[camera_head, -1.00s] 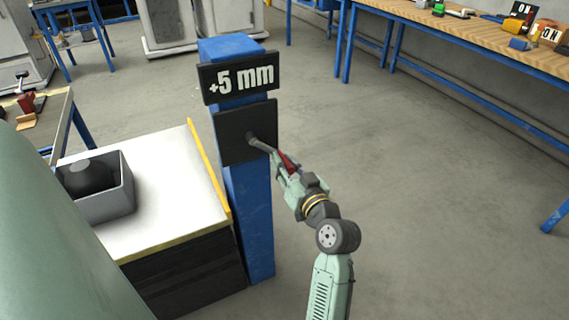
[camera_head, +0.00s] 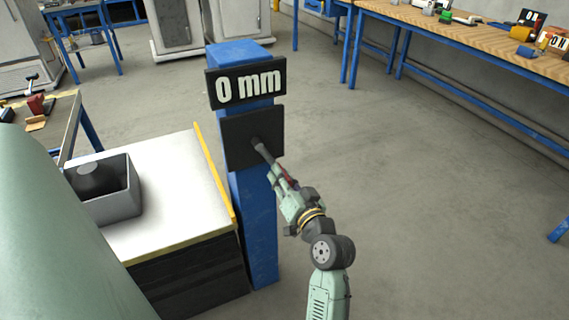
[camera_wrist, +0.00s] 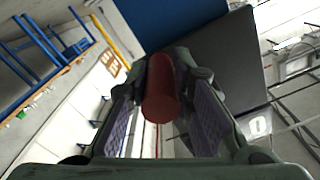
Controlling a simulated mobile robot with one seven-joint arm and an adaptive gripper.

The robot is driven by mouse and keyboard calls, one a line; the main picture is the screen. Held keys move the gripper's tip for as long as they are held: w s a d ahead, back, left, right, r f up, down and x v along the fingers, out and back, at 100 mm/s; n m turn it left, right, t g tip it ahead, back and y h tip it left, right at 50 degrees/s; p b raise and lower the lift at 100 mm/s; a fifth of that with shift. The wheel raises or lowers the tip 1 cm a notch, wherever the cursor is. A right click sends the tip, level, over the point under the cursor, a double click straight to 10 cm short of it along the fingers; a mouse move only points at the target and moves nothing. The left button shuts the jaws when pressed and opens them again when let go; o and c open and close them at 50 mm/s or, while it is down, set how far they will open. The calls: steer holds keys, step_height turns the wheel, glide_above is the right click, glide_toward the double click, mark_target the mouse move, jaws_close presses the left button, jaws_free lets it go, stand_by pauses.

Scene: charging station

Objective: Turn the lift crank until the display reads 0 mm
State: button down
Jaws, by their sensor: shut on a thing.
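The display (camera_head: 247,86) on top of the blue post (camera_head: 256,235) reads 0 mm. The lift crank (camera_head: 263,150) comes out of a black plate (camera_head: 238,139) below the display, and its arm slants down to the right. My gripper (camera_head: 283,181) is at the crank's outer end, shut on the red handle. In the wrist view the red handle (camera_wrist: 161,92) sits between the two fingers of my gripper (camera_wrist: 163,115). In the head view my fingers hide most of the handle.
A white-topped platform (camera_head: 165,190) with a yellow edge stands left of the post and carries a grey bin (camera_head: 118,203). A long wooden bench (camera_head: 440,22) runs along the back right. The floor right of the post is clear.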

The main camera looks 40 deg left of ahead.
steer(key=c, duration=1.4)
jaws_free()
steer(key=v, duration=1.2)
steer(key=shift+s, duration=0.1)
